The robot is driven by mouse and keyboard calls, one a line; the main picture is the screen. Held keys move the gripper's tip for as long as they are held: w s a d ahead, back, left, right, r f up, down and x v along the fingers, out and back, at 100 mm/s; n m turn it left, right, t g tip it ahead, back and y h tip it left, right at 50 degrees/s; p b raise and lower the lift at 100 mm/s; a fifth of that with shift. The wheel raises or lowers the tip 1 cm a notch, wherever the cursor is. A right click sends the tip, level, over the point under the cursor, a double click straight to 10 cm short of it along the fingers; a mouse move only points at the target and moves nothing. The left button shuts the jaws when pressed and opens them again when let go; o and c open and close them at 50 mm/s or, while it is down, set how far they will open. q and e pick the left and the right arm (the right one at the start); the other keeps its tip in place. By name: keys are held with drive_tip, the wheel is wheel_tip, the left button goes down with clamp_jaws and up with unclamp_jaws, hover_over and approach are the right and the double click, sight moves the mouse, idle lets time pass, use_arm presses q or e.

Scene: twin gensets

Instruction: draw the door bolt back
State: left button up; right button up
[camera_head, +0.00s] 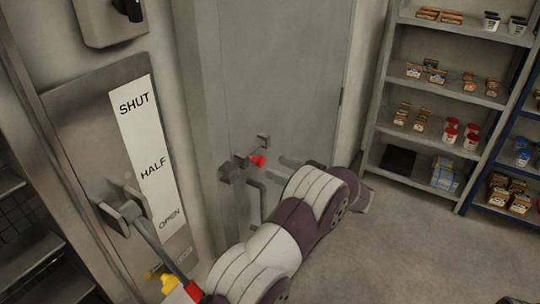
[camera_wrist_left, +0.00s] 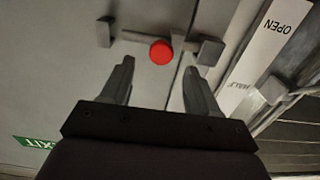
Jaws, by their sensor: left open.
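The door bolt (camera_head: 243,163) is a dark bar on the grey door (camera_head: 290,70), with a bracket towards each end and a round red knob (camera_head: 257,160) on it. In the left wrist view the red knob (camera_wrist_left: 161,52) lies just beyond the fingertips, roughly midway between them. My left gripper (camera_head: 283,169) is open and empty, its grey fingers pointing at the bolt from the right. In the wrist view the left gripper (camera_wrist_left: 158,66) shows a clear gap between its fingers. I cannot tell the exact distance to the knob. My right gripper is not in view.
A bent door handle (camera_head: 258,195) is just below the bolt. Left of the door is a plate marked SHUT, HALF, OPEN (camera_head: 150,160) with a lever with a red grip (camera_head: 193,291). Stocked shelves (camera_head: 440,90) stand at the right. The floor (camera_head: 400,240) before them is clear.

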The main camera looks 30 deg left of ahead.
sight(263, 161)
use_arm(q)
drive_tip(key=a+p, duration=0.1)
drive_tip(key=a, duration=0.2)
drive_tip(key=shift+a+r, duration=0.2)
drive_tip(key=shift+w+a+f, duration=0.1)
drive_tip(key=shift+a+f, duration=0.05)
drive_tip(key=shift+a, duration=0.3)
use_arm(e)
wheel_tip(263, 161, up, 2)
